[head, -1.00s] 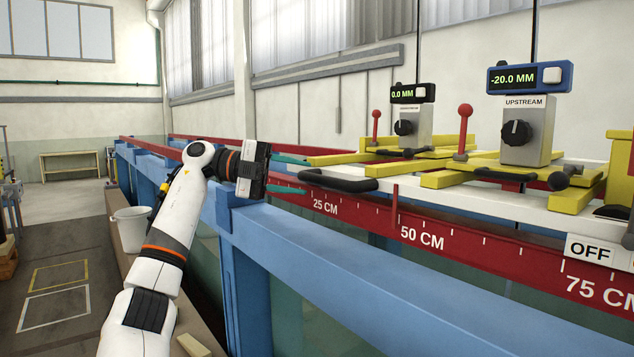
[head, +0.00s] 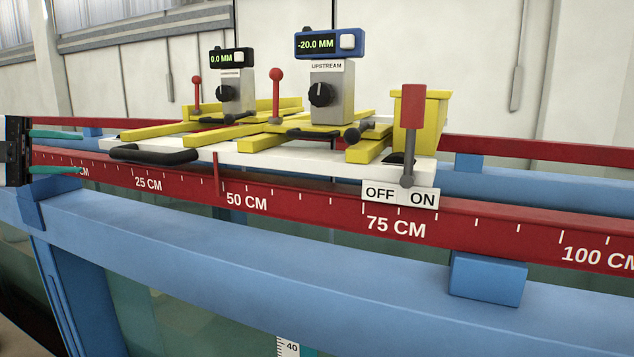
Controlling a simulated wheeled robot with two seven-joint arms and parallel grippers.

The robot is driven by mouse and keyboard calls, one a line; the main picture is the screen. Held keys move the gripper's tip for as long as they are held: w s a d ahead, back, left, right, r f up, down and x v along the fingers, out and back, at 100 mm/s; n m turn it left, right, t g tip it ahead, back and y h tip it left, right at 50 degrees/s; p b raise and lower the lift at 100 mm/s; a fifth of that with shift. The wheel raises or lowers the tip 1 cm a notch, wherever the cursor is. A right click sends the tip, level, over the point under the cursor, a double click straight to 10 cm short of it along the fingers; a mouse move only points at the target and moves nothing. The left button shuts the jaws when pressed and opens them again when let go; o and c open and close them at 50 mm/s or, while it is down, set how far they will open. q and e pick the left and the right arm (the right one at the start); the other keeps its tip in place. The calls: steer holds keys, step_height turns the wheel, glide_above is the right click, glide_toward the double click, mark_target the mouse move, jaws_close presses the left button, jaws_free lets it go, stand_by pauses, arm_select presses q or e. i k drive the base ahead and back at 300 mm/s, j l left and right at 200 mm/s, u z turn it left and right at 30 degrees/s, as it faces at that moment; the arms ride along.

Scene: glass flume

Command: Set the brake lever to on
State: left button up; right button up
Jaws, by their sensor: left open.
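The brake lever (head: 412,108) has a red grip on a grey shaft and stands nearly upright at the right end of the white carriage plate. Its lower end meets a white OFF/ON label (head: 380,193), close to the line between the two words. From this view I cannot tell clearly which setting it is in. My left gripper (head: 80,152) is at the left edge of the head view, its two teal fingers apart with nothing between them. It is well to the left of the lever. My right gripper is not in view.
The carriage carries yellow bars, black handles (head: 153,154), red-knobbed levers (head: 276,95) and two gauges with displays (head: 329,43). A red scale rail (head: 480,228) and blue flume beam (head: 330,250) run along the front. The space before the lever is clear.

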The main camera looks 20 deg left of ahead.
mark_target(413, 96)
steer(key=k+j, duration=0.45)
steer(key=j, duration=0.25)
steer(key=k+j, duration=0.25)
steer(key=j, duration=0.15)
